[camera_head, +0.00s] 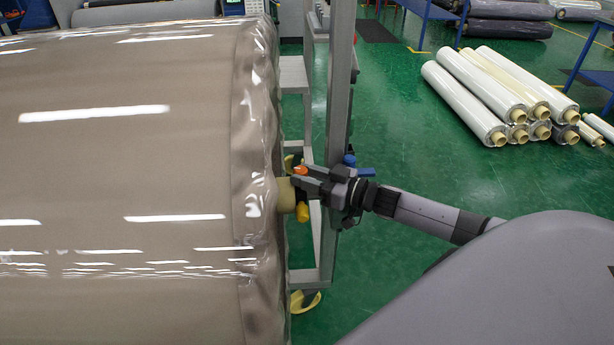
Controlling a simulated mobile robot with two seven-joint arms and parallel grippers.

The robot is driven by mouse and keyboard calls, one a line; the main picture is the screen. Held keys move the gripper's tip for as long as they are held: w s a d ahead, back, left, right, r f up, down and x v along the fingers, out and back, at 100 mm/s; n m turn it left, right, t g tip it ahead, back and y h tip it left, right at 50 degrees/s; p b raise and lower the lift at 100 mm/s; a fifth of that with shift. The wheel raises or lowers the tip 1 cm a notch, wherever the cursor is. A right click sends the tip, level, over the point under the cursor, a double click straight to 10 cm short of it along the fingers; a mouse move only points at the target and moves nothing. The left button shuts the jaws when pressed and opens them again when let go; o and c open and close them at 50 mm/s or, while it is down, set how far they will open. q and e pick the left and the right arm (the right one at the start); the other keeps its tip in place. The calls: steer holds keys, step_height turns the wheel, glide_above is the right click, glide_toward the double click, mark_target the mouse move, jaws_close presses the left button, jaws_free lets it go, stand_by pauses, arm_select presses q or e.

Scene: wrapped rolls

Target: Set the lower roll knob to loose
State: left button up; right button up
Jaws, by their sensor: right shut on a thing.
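A large grey-brown roll in shiny clear wrap (130,175) fills the left of the head view. Its pale core end (286,195) sticks out of the right side. My right gripper (299,180) reaches in from the right to this core end and is shut on a small part there, seemingly the roll knob. The jaws hide most of that part, so its setting cannot be read. A small orange piece (300,170) shows at the jaws, and a yellow piece (302,212) shows just below them. My left gripper is not in view.
A grey metal frame post (338,110) stands close behind my right gripper. Yellow foot-like parts (304,302) show low by the frame. White wrapped rolls (490,95) lie stacked at the upper right on open green floor (430,155). Blue tables stand at the back.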

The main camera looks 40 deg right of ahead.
steer(key=o, duration=1)
steer(key=shift+w, duration=0.1)
steer(key=shift+o, duration=0.2)
steer(key=shift+v, duration=3.6)
